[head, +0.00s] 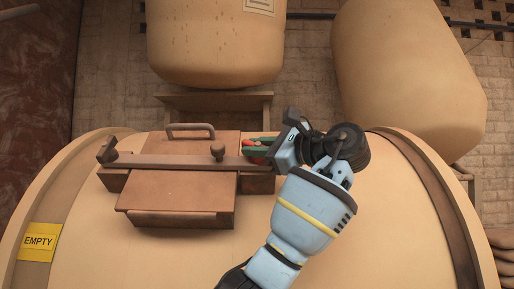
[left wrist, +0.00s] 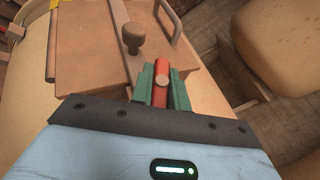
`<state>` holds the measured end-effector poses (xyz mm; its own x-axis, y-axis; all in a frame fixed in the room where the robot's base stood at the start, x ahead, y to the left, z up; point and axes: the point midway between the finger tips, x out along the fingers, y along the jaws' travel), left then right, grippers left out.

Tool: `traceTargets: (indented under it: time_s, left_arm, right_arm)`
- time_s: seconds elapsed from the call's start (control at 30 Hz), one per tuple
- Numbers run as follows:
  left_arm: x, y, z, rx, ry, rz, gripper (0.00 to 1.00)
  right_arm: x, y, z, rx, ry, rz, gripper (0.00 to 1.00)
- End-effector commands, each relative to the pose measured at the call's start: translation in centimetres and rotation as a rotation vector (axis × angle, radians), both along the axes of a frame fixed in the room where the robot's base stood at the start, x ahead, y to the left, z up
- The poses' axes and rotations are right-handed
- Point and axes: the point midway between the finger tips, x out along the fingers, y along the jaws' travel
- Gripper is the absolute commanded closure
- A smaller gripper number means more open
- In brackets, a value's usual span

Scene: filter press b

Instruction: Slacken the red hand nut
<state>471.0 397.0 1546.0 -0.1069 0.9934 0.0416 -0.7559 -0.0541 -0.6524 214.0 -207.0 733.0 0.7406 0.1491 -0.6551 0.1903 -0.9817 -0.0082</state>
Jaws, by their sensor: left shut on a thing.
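The red hand nut (left wrist: 161,72) is between the green fingers of my left gripper (left wrist: 163,95) in the left wrist view. The fingers are closed against its sides. In the head view my left gripper (head: 259,147) is at the right end of the brown bar (head: 175,161), and only a little red of the nut shows between the fingers. The bar lies across the brown hatch lid (head: 180,190) on the rounded tan vessel. A round knob (head: 217,151) stands on the bar, left of the gripper. My right gripper is in neither view.
A loop handle (head: 190,127) rises at the lid's back edge. A yellow EMPTY sign (head: 40,242) is on the vessel's left side. Two large tan rounded bodies (head: 215,45) (head: 410,75) stand behind. The vessel's top in front of the lid is bare.

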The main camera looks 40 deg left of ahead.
Motion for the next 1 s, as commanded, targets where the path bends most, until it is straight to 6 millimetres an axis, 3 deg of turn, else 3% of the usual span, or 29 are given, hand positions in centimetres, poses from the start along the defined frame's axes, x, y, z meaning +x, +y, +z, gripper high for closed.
traceTargets:
  time_s: [0.5, 1.0]
  left_arm:
    - [0.01, -0.09, -0.06, -0.16, -0.13, 0.19, 1.0]
    - [-0.04, -0.03, -0.1, -0.202, -0.169, 0.244, 1.0]
  right_arm:
    - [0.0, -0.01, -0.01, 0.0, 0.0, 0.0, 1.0]
    - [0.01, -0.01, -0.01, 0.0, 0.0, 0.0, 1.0]
